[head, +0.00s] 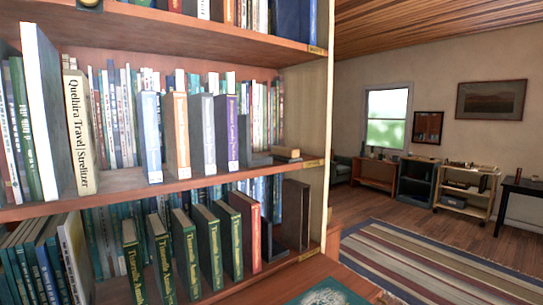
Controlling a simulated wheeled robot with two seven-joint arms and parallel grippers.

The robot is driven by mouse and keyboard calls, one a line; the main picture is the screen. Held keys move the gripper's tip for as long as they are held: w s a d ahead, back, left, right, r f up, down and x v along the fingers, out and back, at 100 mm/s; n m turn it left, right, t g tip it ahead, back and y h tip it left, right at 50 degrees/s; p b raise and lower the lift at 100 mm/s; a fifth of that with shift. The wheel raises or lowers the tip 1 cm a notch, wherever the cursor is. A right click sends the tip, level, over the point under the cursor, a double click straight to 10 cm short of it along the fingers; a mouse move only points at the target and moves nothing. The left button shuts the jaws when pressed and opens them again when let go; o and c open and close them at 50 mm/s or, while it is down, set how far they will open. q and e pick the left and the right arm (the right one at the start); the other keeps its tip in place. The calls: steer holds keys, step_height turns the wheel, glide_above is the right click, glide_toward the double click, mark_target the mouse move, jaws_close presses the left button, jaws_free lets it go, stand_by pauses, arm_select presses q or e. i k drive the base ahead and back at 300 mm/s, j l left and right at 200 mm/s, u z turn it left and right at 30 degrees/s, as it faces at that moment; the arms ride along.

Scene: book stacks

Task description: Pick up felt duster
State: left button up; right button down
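I cannot pick out a felt duster with certainty. A small tan and dark block (286,153) lies at the right end of the middle shelf, beside a dark grey bookend-like piece (258,159). It is too small to tell whether it is the duster. Neither of my grippers is in view.
A wooden bookcase (327,120) fills the left, with upright books on its shelves. A green-covered item (328,293) lies on a wooden surface at the bottom. A striped rug (430,262), low cabinets (415,182) and a cart (466,190) are to the right. Floor there is open.

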mark_target(286, 154)
steer(key=i+l+u, duration=0.15)
steer(key=u, duration=0.3)
steer(key=l+u, duration=0.45)
steer(key=i+l+u, duration=0.1)
steer(key=l+u, duration=0.15)
steer(key=u, duration=0.15)
